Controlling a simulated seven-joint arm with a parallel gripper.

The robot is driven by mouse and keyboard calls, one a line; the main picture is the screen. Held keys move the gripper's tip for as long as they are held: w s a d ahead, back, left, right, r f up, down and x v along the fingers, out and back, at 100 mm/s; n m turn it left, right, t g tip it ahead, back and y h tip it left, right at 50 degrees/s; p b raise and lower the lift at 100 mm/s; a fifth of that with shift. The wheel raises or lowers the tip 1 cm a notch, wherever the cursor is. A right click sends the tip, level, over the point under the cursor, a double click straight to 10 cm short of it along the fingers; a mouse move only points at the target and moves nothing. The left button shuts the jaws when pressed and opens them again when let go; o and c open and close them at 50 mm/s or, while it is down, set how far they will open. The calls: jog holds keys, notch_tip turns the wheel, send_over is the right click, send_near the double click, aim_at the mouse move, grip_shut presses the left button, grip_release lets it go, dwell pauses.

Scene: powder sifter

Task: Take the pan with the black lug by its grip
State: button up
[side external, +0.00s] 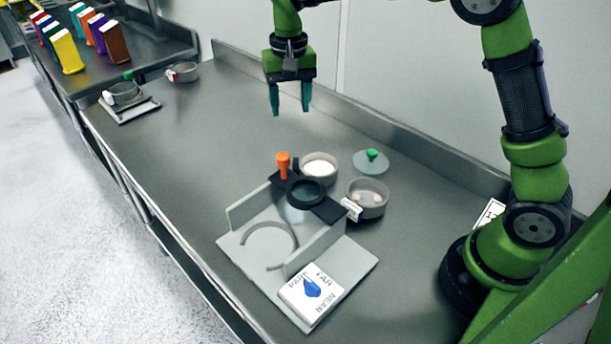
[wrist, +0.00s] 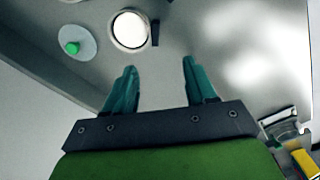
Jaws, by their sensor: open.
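The pan with the black lug (wrist: 130,31) is a round pan of white powder at the top of the wrist view. Its black lug (wrist: 155,32) sticks out on its right side. In the side view a pan of white powder (side external: 319,168) stands behind the black sifter ring; its lug is not clear there. My gripper (side external: 291,112) is open and empty, pointing down above the bench, to the left of and well above this pan. Its two green fingers (wrist: 159,66) are apart, with bare bench between them in the wrist view.
The grey sifter stand (side external: 330,250) has an orange knob (side external: 283,163) and black ring (side external: 306,193) close to the pan. A green-knobbed lid (side external: 371,162) and another pan (side external: 367,198) lie right. Mid-bench is clear.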

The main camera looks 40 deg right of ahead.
send_over(297, 167)
jog(key=f, duration=1.1)
jog(key=shift+w+a+f, duration=0.2)
jog(key=shift+w, duration=0.1)
jog(key=f, duration=0.4)
jog(key=shift+s+d+f, duration=0.1)
jog(key=shift+s+d, duration=0.15)
jog(key=shift+s, duration=0.05)
jog(key=shift+f, duration=0.5)
grip_shut()
